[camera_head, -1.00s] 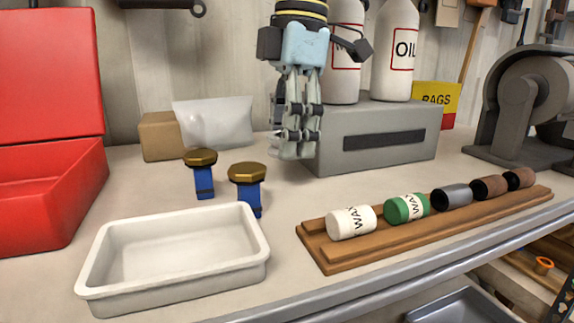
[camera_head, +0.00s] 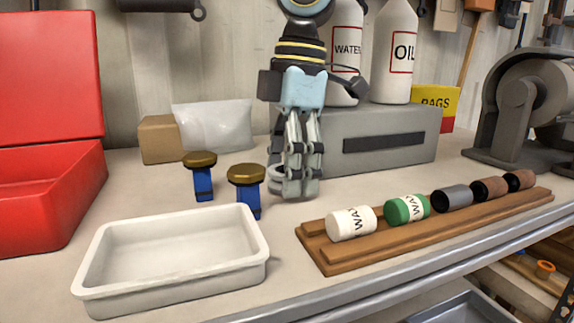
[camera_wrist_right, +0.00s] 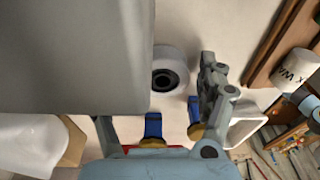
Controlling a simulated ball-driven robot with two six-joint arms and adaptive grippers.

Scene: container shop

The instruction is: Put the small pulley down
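The small pulley (camera_wrist_right: 180,68) is a pale grey ring with a dark hub, low between my right gripper's fingers in the right wrist view. My right gripper (camera_head: 297,190) points straight down in front of the grey box. In the wrist view one finger of the right gripper (camera_wrist_right: 166,88) stands slightly apart from the pulley's rim. The other fingertip is hidden by the grey box, so the gripper looks open around the pulley. My left gripper is out of view.
The grey box (camera_head: 350,125) stands close behind the gripper. Two blue bolts with brass heads (camera_head: 247,176) stand to its left. A white tray (camera_head: 255,268) is at front left, a wooden rack (camera_head: 335,262) with several cylinders at front right. Bare bench lies between tray and rack.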

